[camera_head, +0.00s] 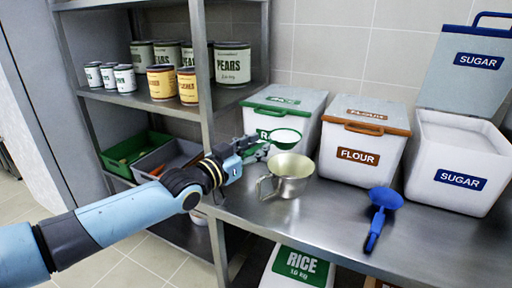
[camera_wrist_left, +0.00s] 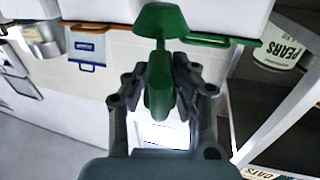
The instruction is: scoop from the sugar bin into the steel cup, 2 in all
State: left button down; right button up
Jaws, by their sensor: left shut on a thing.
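My left gripper (camera_head: 246,150) is shut on the handle of a green scoop (camera_head: 279,141). In the left wrist view the green scoop (camera_wrist_left: 160,70) sits between the fingers of the left gripper (camera_wrist_left: 158,85). In the head view the scoop's bowl looks white inside, held behind and above the steel cup (camera_head: 290,177). I cannot tell whether that white is a load. The cup stands upright on the steel counter (camera_head: 330,222). The sugar bin (camera_head: 447,181) stands open at the right, white inside, with its lid raised. My right gripper is not in view.
A blue scoop (camera_head: 384,205) lies on the counter before the closed flour bin (camera_head: 364,150). A closed rice bin (camera_head: 300,107) stands behind the green scoop. Shelves with cans (camera_head: 232,63) and a green tray (camera_head: 125,153) are at left. The front right counter is clear.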

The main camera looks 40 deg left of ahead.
pick_arm(q)
jog(key=shift+d+r+m+p, duration=0.1)
jog(key=shift+r+m+p, duration=0.15)
jog(key=shift+m+p, duration=0.25)
jog(key=m+p, duration=0.1)
jog(key=m, duration=0.1)
jog(key=d+r+m+p, duration=0.1)
jog(key=m, duration=0.1)
jog(key=shift+r+p, duration=0.15)
jog(key=shift+p, duration=0.15)
jog(key=d+f+m+p, duration=0.2)
jog(key=d+m, duration=0.4)
jog(key=m, duration=1)
jog(key=shift+f+p, duration=0.4)
jog(key=shift+p, duration=0.5)
jog(key=shift+a, duration=0.1)
